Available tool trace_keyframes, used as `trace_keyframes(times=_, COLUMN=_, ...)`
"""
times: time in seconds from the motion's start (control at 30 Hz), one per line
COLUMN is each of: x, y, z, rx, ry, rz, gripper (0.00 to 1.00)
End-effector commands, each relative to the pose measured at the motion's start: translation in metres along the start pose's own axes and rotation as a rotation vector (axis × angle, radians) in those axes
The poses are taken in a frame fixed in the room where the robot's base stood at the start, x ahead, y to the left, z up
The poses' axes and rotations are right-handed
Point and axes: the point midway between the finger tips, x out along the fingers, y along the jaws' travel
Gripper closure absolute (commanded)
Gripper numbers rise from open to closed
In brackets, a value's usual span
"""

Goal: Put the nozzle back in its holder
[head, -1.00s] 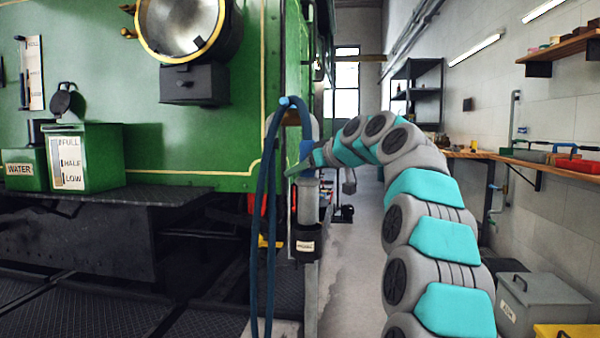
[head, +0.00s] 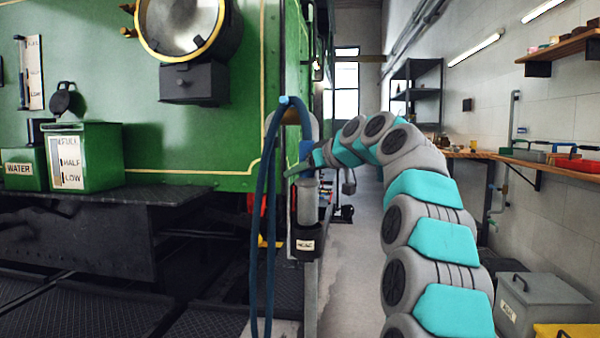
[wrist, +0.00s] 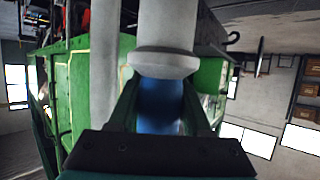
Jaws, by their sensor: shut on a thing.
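My gripper (head: 304,167) is shut on the nozzle beside the corner of the green tram. In the wrist view the fingers (wrist: 160,110) close on the nozzle's blue grip (wrist: 160,100), with its pale grey flange and barrel (wrist: 166,28) beyond. In the head view the grey barrel (head: 307,204) points down, nearly upright, just under the gripper. A black holder (head: 304,257) with a white label is directly below it. The barrel's lower end meets the holder's top in the picture; I cannot tell whether it is inside. The blue hose (head: 268,210) loops up and hangs to the left.
The green tram (head: 225,130) fills the left, with a dark step (head: 120,195) along its front. A wooden workbench (head: 500,157) and a grey lidded box (head: 540,305) stand at the right. The grey floor (head: 350,270) between is largely clear.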

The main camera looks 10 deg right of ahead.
Motion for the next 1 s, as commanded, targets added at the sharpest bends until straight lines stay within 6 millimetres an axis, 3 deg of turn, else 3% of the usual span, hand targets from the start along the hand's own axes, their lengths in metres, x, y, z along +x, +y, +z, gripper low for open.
trace_keyframes(times=1.0, x=0.006, y=0.0, z=0.016, rx=-0.001, ry=0.002, rz=0.001, gripper=1.0)
